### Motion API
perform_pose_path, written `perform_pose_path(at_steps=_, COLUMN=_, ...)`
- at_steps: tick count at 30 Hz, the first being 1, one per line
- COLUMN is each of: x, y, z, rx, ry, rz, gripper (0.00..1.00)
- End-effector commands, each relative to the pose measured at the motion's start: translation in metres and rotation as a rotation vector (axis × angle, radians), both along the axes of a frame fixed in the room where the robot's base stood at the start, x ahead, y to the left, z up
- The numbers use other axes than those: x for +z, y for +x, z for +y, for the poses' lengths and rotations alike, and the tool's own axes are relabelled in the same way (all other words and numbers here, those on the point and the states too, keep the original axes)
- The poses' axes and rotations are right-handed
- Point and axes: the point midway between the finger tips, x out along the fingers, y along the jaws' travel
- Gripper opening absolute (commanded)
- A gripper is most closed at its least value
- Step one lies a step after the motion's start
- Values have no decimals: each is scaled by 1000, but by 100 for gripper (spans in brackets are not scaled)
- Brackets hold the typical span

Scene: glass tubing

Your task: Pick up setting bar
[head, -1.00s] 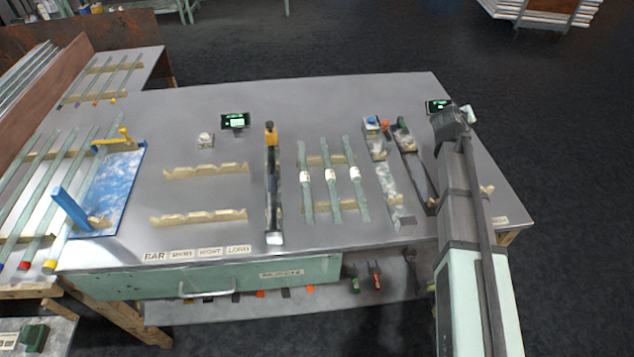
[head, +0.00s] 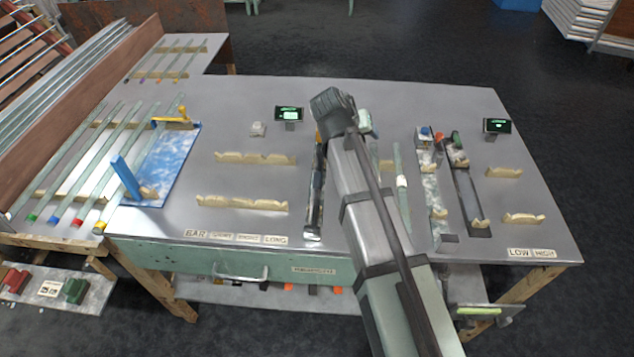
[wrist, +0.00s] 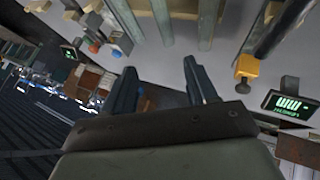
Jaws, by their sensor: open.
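A long dark bar with a metallic face (head: 315,195) lies front to back on the middle of the table, its orange end block partly hidden by my arm. I take it as the setting bar, but no label confirms this. In the wrist view, the orange block (wrist: 247,66) and part of the dark bar (wrist: 272,32) show at the upper right. My gripper (wrist: 160,70) is open, with nothing between its two fingers. It is apart from the bar, which lies to the right of its fingers. In the head view my arm hides the fingers.
Glass tubes (wrist: 206,22) lie close by, mostly behind my arm in the head view. Knobbed fixtures (head: 437,185) lie to the right. Wooden notched rests (head: 242,203) and a blue board (head: 172,165) are left. Small lit displays (head: 289,114) stand at the back.

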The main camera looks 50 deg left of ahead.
Motion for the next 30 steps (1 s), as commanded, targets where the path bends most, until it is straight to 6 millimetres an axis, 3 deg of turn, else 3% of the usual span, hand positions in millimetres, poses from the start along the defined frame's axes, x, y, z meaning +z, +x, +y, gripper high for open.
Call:
perform_pose_path(at_steps=1, x=3, y=-27, z=9, rx=7, ry=-4, rz=17, gripper=57)
perform_pose_path(at_steps=3, x=6, y=-58, z=18, rx=10, ry=-13, rz=42, gripper=57)
perform_pose_path(at_steps=9, x=15, y=-142, z=34, rx=15, ry=-42, rz=100, gripper=57)
perform_pose_path(at_steps=15, x=20, y=-193, z=37, rx=13, ry=-65, rz=135, gripper=57)
perform_pose_path(at_steps=21, x=17, y=-205, z=37, rx=11, ry=-75, rz=145, gripper=57)
perform_pose_path(at_steps=30, x=-24, y=-179, z=37, rx=10, ry=-76, rz=145, gripper=57)
